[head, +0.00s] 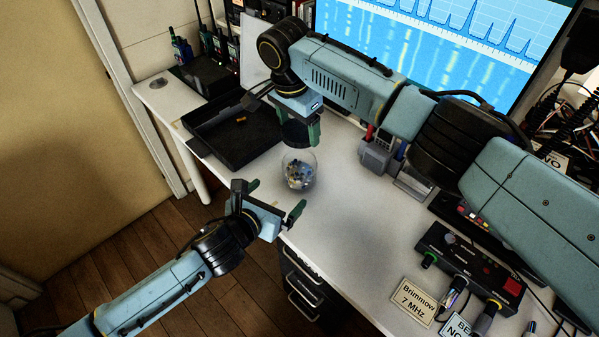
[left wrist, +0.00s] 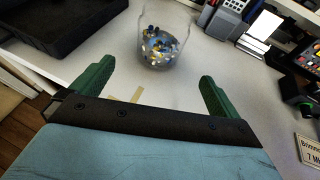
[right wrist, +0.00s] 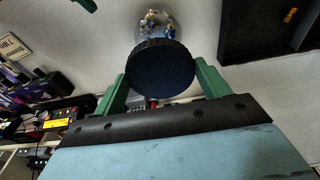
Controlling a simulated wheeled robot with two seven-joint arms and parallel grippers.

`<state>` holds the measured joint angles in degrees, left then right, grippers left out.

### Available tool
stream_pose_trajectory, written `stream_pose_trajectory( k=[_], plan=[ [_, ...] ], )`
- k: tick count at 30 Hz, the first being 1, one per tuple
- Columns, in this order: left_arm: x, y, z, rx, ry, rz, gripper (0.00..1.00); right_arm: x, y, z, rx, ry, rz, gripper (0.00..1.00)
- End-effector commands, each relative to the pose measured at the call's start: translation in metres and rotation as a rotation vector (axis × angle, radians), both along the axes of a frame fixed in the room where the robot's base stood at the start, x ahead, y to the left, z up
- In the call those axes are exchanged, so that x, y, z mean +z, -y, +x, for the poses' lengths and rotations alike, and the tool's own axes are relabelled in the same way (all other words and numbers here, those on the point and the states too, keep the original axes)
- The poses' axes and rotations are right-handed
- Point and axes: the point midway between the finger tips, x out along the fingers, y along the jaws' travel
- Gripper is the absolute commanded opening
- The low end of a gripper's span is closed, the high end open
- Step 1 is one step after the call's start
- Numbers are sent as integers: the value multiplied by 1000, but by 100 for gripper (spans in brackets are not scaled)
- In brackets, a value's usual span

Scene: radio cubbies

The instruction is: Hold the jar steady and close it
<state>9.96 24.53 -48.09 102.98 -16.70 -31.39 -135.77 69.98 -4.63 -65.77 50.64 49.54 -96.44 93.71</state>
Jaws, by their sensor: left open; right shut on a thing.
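A clear glass jar (head: 299,170) with small blue, yellow and white pieces inside stands upright on the white desk. It also shows in the left wrist view (left wrist: 163,40), with its mouth cut off at the top edge. My right gripper (head: 301,130) is shut on a round dark lid (right wrist: 160,70) and holds it above the jar. In the right wrist view the lid covers part of the jar (right wrist: 158,23). My left gripper (head: 268,200) is open and empty at the desk's front edge. Its green fingers (left wrist: 150,88) are spread, with the jar beyond them.
A black tray (head: 205,135) lies left of the jar. Radios (head: 215,45) stand behind it. A grey device (head: 377,155) stands right of the jar. A black control box (head: 470,262) and a "Brimmow 7 MHz" card (head: 418,301) lie at right. The desk around the jar is clear.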

Motion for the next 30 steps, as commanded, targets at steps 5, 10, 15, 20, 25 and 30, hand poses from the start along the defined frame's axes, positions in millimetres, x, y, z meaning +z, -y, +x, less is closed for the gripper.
stream_pose_trajectory(
  k=[5, 10, 15, 20, 25, 30],
  plan=[
    [0, 0, 0, 2, -2, -2, 100, 0, 0, 0, 1, 0, 0, 54],
    [-4, 3, 8, 5, -2, -3, 100, 0, 0, 0, 1, 0, 0, 54],
    [-12, 14, 28, 5, -3, -4, 100, 0, 0, 0, 1, 0, 0, 54],
    [-22, 25, 49, 5, -3, -5, 100, 0, 0, 0, 1, 0, 0, 54],
    [-32, 36, 70, 5, -2, -5, 100, 0, 0, 0, 1, 0, 0, 54],
    [-40, 44, 86, 5, -4, -4, 100, 0, 0, 0, 1, 0, 0, 54]
  ],
)
